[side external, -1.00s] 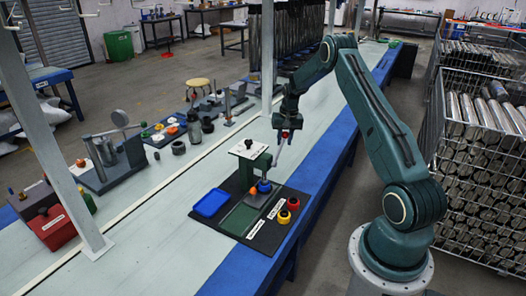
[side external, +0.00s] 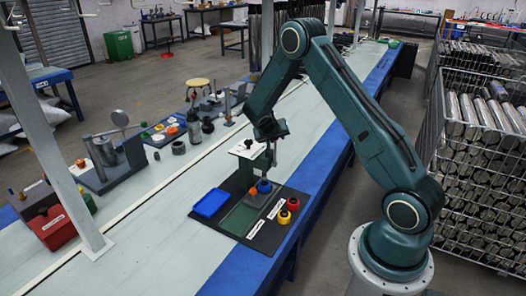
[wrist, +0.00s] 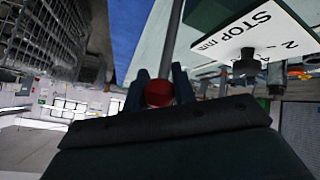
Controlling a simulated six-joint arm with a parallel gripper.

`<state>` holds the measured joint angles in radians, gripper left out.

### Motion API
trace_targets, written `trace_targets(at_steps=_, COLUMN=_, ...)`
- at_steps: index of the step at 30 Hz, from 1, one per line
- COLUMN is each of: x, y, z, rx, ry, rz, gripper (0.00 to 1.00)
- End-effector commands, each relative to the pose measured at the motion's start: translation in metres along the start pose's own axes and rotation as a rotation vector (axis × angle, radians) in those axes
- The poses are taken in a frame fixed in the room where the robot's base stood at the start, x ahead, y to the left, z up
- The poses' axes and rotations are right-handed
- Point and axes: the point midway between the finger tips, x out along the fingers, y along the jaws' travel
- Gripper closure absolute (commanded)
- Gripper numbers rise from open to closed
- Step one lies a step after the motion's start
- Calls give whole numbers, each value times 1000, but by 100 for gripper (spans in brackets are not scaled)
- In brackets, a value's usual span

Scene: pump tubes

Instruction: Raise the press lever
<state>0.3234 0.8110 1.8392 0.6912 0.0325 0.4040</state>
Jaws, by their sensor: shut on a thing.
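The press (side external: 257,159) is a green frame with a white sign (side external: 246,149) on top, standing on a dark mat. Its lever is a thin grey rod (side external: 274,151) that slants up from the press to my gripper (side external: 271,130). In the wrist view, the lever's rod (wrist: 173,45) runs up the picture from a red knob (wrist: 158,93). The knob sits between the two dark fingers of my gripper (wrist: 156,90), which are shut on it. In the side view my gripper mostly hides the knob.
A blue tray (side external: 211,203) lies left of the press. A blue ring (side external: 264,186) and an orange piece are at its foot. Red and yellow round parts (side external: 288,209) stand at the mat's right. A post (side external: 267,60) rises behind.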

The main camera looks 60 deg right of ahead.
Motion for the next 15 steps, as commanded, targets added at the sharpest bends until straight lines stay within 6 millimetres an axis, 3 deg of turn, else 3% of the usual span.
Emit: trace_targets(at_steps=15, x=-12, y=-7, z=6, rx=-13, ry=118, rz=80, gripper=100)
